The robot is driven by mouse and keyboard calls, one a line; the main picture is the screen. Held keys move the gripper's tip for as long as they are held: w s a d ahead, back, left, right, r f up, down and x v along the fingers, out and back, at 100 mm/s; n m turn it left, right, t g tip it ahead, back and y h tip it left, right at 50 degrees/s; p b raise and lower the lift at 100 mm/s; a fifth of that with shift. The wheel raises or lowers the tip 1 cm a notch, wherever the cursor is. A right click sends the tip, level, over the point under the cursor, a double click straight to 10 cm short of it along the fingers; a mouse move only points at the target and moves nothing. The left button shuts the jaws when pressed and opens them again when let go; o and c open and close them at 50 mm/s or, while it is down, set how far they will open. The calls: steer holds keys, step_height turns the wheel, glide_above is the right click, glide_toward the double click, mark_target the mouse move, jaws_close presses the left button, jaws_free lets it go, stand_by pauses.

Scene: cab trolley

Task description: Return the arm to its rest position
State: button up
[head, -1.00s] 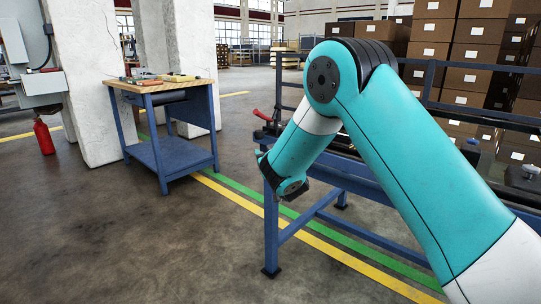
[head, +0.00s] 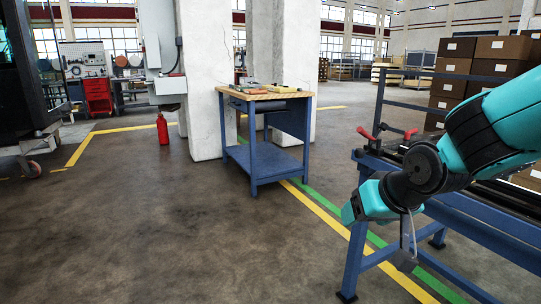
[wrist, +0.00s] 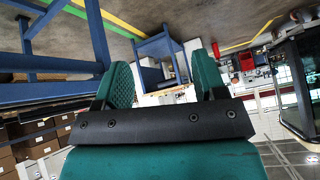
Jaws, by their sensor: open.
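My arm (head: 480,140) reaches in from the right edge of the head view and bends down at its dark wrist joint, in front of the blue rail bench (head: 470,215). My gripper (wrist: 163,78) shows in the wrist view with its two green fingers wide apart and nothing between them. In the head view the gripper's fingers cannot be made out clearly at the arm's end. The wrist view is tilted, with the floor at the top.
A blue worktable (head: 268,150) with tools on its wooden top stands by white pillars. A red extinguisher (head: 162,129) stands left of it. Cardboard boxes (head: 455,88) are stacked behind the rail bench. The floor at centre left is clear.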

steer(key=s+a+r+n+g+y, duration=0.1)
steer(key=s+a+n+g, duration=0.2)
steer(key=s, duration=0.9)
steer(key=s+r+n+g+y, duration=0.1)
steer(key=s+n+g, duration=0.25)
steer(key=s, duration=0.75)
step_height(320, 180, up, 24)
steer(key=m+p, duration=0.1)
steer(key=p, duration=2.3)
steer(key=shift+w+r+g+p, duration=0.25)
steer(key=shift+g+p, duration=0.1)
